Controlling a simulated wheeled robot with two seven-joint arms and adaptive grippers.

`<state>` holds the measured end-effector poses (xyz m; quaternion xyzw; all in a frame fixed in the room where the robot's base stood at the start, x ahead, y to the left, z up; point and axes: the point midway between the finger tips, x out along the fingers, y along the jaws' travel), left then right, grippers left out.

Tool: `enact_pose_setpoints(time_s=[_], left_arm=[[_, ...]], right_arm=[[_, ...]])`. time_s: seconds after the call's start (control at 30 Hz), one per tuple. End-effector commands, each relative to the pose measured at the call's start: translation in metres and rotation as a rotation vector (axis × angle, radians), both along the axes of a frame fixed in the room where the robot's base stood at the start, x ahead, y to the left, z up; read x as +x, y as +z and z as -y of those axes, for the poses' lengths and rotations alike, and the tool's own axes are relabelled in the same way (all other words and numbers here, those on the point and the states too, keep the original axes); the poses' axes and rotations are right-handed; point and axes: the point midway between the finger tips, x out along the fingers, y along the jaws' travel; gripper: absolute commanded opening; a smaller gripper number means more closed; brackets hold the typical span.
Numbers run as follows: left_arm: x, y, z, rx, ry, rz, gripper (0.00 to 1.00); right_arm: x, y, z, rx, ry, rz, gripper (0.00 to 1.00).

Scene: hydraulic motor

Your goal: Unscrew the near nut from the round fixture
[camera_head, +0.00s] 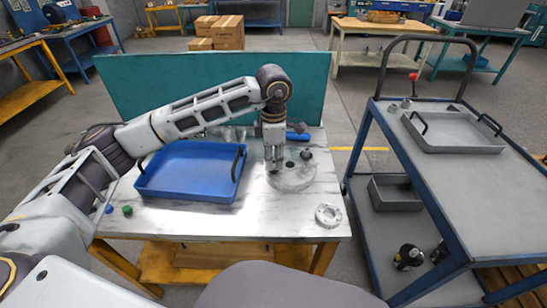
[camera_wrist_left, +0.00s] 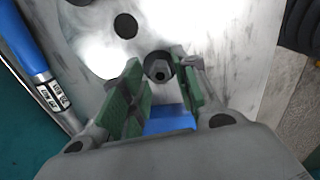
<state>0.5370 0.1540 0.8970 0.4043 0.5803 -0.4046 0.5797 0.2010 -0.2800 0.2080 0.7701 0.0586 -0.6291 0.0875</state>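The round grey fixture (camera_head: 296,183) lies on the right part of the marbled tabletop, with dark round holes in its face. My left gripper (camera_head: 274,168) points down over its left part. In the left wrist view the two green-padded fingers (camera_wrist_left: 158,78) stand apart, open. A dark nut (camera_wrist_left: 159,67) with a hole in its middle sits on the fixture (camera_wrist_left: 190,25), between and just beyond the fingertips. I cannot tell whether the fingers touch it. In the head view the gripper hides this nut. Another dark part (camera_head: 306,155) stands on the fixture's far right edge.
A blue tray (camera_head: 190,171) is left of the fixture. A blue-handled tool (camera_head: 297,136) lies behind it. A pale ring-shaped flange (camera_head: 328,214) lies at the near right corner. Small blue and green pieces (camera_head: 127,210) sit at the near left. A blue cart (camera_head: 440,200) stands right.

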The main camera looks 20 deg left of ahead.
Motion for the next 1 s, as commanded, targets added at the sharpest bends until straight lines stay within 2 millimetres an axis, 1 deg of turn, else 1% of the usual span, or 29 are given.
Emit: enact_pose_setpoints(time_s=[0.57,0.67,0.8,1.0], left_arm=[[-0.0002,0.0003,-0.0003,0.000,0.000,0.000,0.30],[-0.0001,0.0003,-0.0004,0.000,0.000,0.000,0.19],[-0.0001,0.0003,-0.0004,0.000,0.000,0.000,0.01],[-0.0002,0.0003,-0.0006,0.000,0.018,0.000,0.00]], right_arm=[[-0.0011,-0.0030,-0.0010,0.001,0.000,-0.001,0.40],[-0.0011,-0.0030,-0.0010,0.001,0.000,-0.001,0.40],[-0.0012,-0.0030,-0.0010,0.001,0.000,-0.002,0.40],[-0.0012,-0.0029,-0.0010,0.001,0.000,-0.002,0.40]])
